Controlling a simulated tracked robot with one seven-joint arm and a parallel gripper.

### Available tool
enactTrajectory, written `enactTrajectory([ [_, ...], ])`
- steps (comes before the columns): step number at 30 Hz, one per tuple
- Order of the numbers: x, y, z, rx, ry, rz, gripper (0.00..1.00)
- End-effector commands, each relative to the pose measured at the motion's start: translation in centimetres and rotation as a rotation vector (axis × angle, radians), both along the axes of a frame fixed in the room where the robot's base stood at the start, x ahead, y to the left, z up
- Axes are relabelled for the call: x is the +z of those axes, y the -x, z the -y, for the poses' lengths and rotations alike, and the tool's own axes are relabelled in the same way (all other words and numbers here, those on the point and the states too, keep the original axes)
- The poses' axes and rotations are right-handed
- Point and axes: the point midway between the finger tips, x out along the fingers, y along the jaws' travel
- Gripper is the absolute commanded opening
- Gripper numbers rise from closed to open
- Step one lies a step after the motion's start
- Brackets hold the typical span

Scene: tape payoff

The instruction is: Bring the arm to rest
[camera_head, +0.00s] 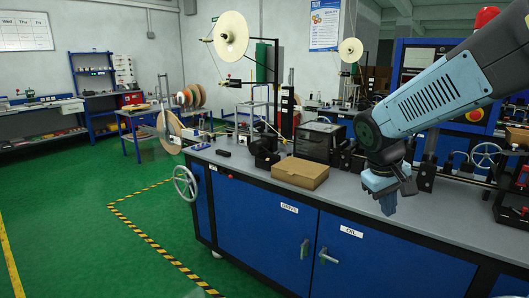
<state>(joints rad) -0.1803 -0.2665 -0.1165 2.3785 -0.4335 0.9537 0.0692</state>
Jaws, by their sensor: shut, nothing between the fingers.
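My arm (440,95) reaches in from the upper right, light blue and grey with a dark joint at its lower end. My gripper (388,206) hangs below that joint, pointing down, in front of the front edge of the grey bench top. Its fingers are together and nothing shows between them. The gripper looks apart from the bench, though its exact distance from the edge is hard to tell. The arm covers part of the machinery on the right.
The bench (265,215) has blue doors and a handwheel (185,183) at its left end. A cardboard box (301,173) lies on it, left of my gripper. Tape reels (231,35) stand behind. Green floor at left is clear, with striped marking tape (147,240).

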Motion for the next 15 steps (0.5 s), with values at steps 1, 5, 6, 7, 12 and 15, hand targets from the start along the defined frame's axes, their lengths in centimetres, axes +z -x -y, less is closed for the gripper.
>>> enactTrajectory([
  [1,0.8,0.9,-0.2,-0.016,-0.029,0.03,0.0],
  [5,2.3,3.0,-1.0,-0.05,-0.107,0.1,0.0],
  [6,2.7,3.6,-1.3,-0.06,-0.129,0.122,0.0],
  [7,3.1,4.1,-1.5,-0.068,-0.147,0.139,0.0],
  [12,4.8,6.8,-2.7,-0.105,-0.239,0.233,0.0],
  [15,5.6,8.3,-3.5,-0.122,-0.288,0.288,0.0],
])
